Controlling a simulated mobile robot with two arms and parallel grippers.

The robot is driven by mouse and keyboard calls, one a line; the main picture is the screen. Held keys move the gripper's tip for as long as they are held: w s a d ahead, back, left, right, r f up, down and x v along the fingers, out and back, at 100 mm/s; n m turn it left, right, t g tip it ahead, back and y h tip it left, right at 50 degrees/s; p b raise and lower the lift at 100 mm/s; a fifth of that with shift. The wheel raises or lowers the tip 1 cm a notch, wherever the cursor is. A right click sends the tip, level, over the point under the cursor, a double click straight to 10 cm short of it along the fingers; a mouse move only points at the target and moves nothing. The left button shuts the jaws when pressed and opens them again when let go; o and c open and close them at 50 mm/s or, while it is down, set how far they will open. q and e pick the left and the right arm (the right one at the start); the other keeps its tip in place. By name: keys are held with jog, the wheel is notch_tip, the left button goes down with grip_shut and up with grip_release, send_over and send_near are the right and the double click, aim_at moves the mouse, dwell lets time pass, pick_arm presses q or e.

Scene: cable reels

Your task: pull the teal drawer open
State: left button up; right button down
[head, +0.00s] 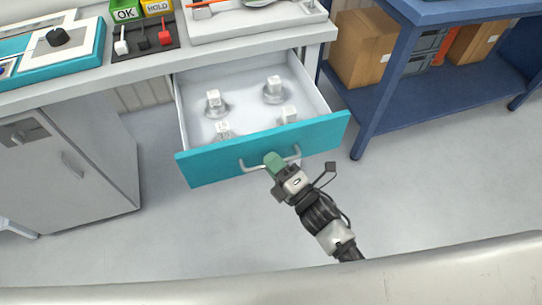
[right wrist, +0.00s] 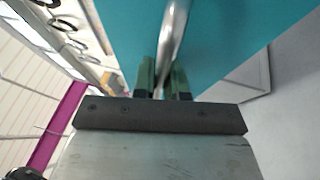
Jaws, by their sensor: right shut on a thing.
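The teal drawer (head: 225,161) stands pulled out from under the white counter, with its white inside in view. Several small white blocks on round bases, one of them here (head: 273,88), stand in it. A silver bar handle (head: 254,168) runs across its front. My right gripper (head: 276,163) is shut on the handle, reaching up from below. In the right wrist view the handle (right wrist: 173,38) passes between the green fingertips (right wrist: 162,80), in front of the teal front (right wrist: 230,40). My left gripper is not in view.
The white counter (head: 150,75) bears a teal-edged panel, OK and HOLD blocks and a tray. A grey cabinet (head: 65,165) stands at left. A blue shelf unit (head: 440,100) with cardboard boxes stands at right, close to the drawer's right corner. The floor before the drawer is clear.

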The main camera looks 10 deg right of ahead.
jog(key=c, duration=1.5)
grip_release()
jog(key=b+v, duration=0.1)
jog(key=v, duration=1)
jog(key=shift+w, duration=0.1)
jog(key=s+d+f+m+g+h+p, duration=0.25)
jog(key=f+m, duration=0.25)
jog(key=f, duration=0.3)
jog(key=s+d+f+m+g+h+p, duration=0.2)
jog(key=d+f+m+h, duration=0.15)
jog(key=f, duration=0.35)
jog(key=s+d+f+m+g+h+p, duration=0.25)
jog(key=f+m, duration=0.25)
jog(key=f, duration=0.3)
jog(key=s+d+f+m+g+h+p, duration=0.1)
jog(key=s+f+m+g, duration=0.1)
jog(key=s, duration=0.5)
jog(key=s+d+f+m+g+h+p, duration=0.1)
jog(key=s+f+m+g, duration=0.2)
jog(key=s, duration=0.4)
jog(key=s+d+f+m+g+h+p, duration=0.1)
jog(key=s+d+f+m+g, duration=0.1)
jog(key=s+f+m, duration=0.3)
jog(key=shift+s+d+f+g, duration=0.15)
jog(key=shift+s+g, duration=0.55)
jog(key=shift+s, duration=0.45)
